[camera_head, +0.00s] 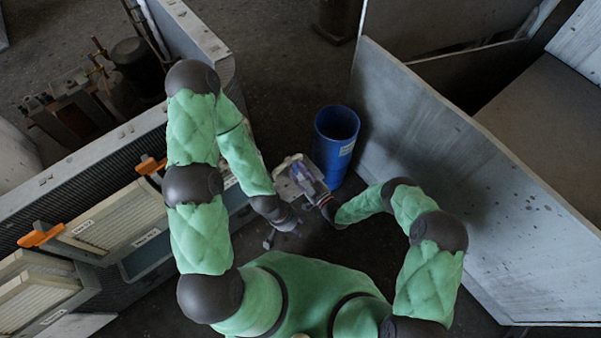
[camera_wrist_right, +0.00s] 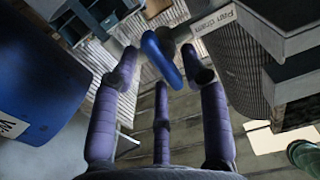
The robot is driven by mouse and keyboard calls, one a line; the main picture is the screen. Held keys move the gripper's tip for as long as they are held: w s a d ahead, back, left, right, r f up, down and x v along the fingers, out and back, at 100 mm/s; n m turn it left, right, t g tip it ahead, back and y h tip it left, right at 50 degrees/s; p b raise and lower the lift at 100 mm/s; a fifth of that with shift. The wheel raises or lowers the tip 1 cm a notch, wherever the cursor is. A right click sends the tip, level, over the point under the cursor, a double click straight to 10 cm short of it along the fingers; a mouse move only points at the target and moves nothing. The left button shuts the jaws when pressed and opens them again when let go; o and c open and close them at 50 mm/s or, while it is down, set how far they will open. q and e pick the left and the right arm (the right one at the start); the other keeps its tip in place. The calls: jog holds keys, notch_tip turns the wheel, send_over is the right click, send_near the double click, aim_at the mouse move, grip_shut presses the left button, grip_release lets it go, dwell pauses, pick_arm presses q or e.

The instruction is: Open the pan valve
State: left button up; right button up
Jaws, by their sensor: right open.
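The pan valve's blue lever handle (camera_wrist_right: 165,60) shows in the right wrist view, in front of a grey pipe, beside a "Pan drain" label (camera_wrist_right: 213,20). My right gripper (camera_wrist_right: 163,75) is open, its purple fingers spread around the handle's place in the picture. I cannot tell whether any finger touches the handle. In the head view my right gripper (camera_head: 304,178) is over a pale surface (camera_head: 285,187) beside the blue barrel. My left gripper (camera_head: 270,238) is just below it, small and dark, with its jaws unclear. The valve cannot be made out in the head view.
A blue barrel (camera_head: 337,128) stands just beyond my right gripper; it also fills the left of the right wrist view (camera_wrist_right: 40,75). The housing with filter panels (camera_head: 115,215) and orange handles runs along the left. A large grey panel (camera_head: 430,150) slants along the right.

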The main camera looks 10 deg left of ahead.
jog(key=shift+d, duration=0.1)
jog(key=v, duration=1.2)
jog(key=w+d+r+m+g+h+p, duration=0.1)
jog(key=d+r+m+g+h+p, duration=0.1)
jog(key=d+m+g+h+p, duration=0.35)
jog(key=s+d+r+m+g+h+p, duration=0.1)
jog(key=s+d+r+m+g+h, duration=0.1)
jog(key=s, duration=0.6)
jog(key=s+d+r+m+g+h+p, duration=0.1)
jog(key=s+d+r+m+g+h, duration=0.1)
jog(key=s+d+r+m, duration=0.3)
notch_tip(320, 180, up, 3)
jog(key=s+d+g, duration=0.1)
jog(key=s, duration=0.2)
jog(key=shift+r+h, duration=0.25)
jog(key=shift+h, duration=0.1)
